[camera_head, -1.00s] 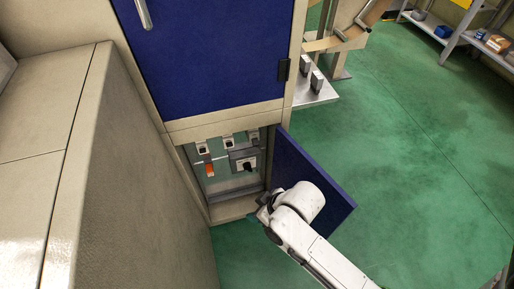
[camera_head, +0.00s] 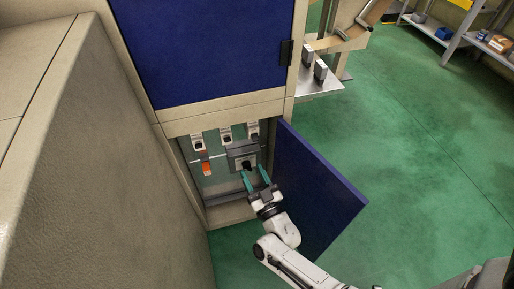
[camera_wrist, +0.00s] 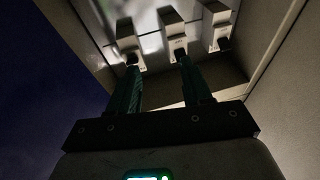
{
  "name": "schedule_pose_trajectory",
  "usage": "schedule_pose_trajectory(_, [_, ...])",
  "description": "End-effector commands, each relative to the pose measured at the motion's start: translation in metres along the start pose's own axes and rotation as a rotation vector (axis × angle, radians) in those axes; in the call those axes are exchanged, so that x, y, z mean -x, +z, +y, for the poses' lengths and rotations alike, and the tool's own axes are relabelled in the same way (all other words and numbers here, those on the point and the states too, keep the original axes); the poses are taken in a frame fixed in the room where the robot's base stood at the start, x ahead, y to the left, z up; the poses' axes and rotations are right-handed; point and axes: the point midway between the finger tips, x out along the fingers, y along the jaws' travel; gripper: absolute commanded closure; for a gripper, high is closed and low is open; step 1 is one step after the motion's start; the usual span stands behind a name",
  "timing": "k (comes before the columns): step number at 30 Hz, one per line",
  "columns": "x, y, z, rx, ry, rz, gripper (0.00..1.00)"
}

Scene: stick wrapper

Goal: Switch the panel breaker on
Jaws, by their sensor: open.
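The panel breaker (camera_head: 242,156), a dark grey box with a black knob, sits inside the open lower compartment of the cabinet in the head view. My gripper (camera_head: 254,177) is open and empty in front of the opening, its two greenish fingers pointing up at the breaker's lower edge. I cannot tell whether a fingertip touches it. In the wrist view my gripper (camera_wrist: 157,62) points at a row of pale switch housings (camera_wrist: 174,40) with dark lower parts. The breaker's on or off position is not clear.
Three small white switches (camera_head: 226,133) line the compartment's top, with an orange part (camera_head: 207,168) at left. The blue lower door (camera_head: 320,195) stands open to the right of my arm. A beige cabinet (camera_head: 110,180) fills the left. Green floor is clear at right.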

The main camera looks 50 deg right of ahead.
Motion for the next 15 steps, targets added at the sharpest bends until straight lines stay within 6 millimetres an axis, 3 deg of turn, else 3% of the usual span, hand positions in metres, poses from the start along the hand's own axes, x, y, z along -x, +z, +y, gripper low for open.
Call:
schedule_pose_trajectory(3, [0.010,0.003,0.019,0.025,0.091,0.084,0.51])
schedule_pose_trajectory(8, [0.018,0.001,0.032,0.044,0.157,0.143,0.51])
schedule_pose_trajectory(15, [-0.002,-0.005,0.037,0.047,0.169,0.157,0.51])
